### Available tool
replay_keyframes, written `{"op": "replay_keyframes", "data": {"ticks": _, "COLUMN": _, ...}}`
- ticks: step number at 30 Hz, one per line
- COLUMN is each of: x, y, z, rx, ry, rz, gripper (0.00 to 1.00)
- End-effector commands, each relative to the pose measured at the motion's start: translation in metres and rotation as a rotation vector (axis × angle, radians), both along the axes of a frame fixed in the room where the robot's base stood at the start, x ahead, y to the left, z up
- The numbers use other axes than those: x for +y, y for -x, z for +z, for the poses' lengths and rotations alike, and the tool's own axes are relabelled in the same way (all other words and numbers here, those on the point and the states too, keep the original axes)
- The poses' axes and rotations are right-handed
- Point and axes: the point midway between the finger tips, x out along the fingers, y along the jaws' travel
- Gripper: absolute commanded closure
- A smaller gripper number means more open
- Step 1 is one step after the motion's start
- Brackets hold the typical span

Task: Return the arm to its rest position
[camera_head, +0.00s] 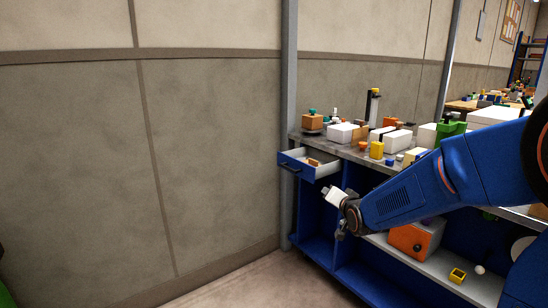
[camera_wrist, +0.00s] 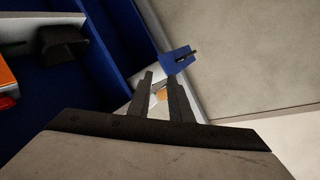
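My arm (camera_head: 410,195) is blue and reaches from the right edge to the middle of the head view. Its end, my gripper (camera_head: 341,214), hangs in front of the workbench, below and right of an open drawer. In the wrist view my gripper (camera_wrist: 159,76) shows two dark fingers standing apart, with nothing held between them. The open drawer shows beyond the fingertips, its blue front (camera_wrist: 178,60) just past them. A pale block-like part shows at my wrist in the head view; I cannot tell what it is.
The workbench (camera_head: 345,150) carries several boxes and small items. Its drawer (camera_head: 297,168) is pulled out with small things inside. An orange box (camera_head: 415,238) and a yellow tray (camera_head: 457,276) stand on the lower shelf. A metal post (camera_head: 289,110) and wall adjoin the left. Floor there is clear.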

Motion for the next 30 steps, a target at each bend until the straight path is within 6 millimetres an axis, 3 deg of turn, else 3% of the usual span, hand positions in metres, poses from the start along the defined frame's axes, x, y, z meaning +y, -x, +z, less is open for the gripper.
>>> {"op": "replay_keyframes", "data": {"ticks": 4, "x": -0.019, "y": 0.041, "z": 0.009, "rx": 0.087, "ry": 0.091, "rz": -0.002, "gripper": 0.81}}
{"op": "replay_keyframes", "data": {"ticks": 14, "x": -0.053, "y": 0.147, "z": 0.008, "rx": 0.305, "ry": 0.277, "rz": 0.033, "gripper": 0.81}}
{"op": "replay_keyframes", "data": {"ticks": 30, "x": -0.088, "y": 0.356, "z": -0.016, "rx": 0.664, "ry": 0.508, "rz": 0.194, "gripper": 0.81}}
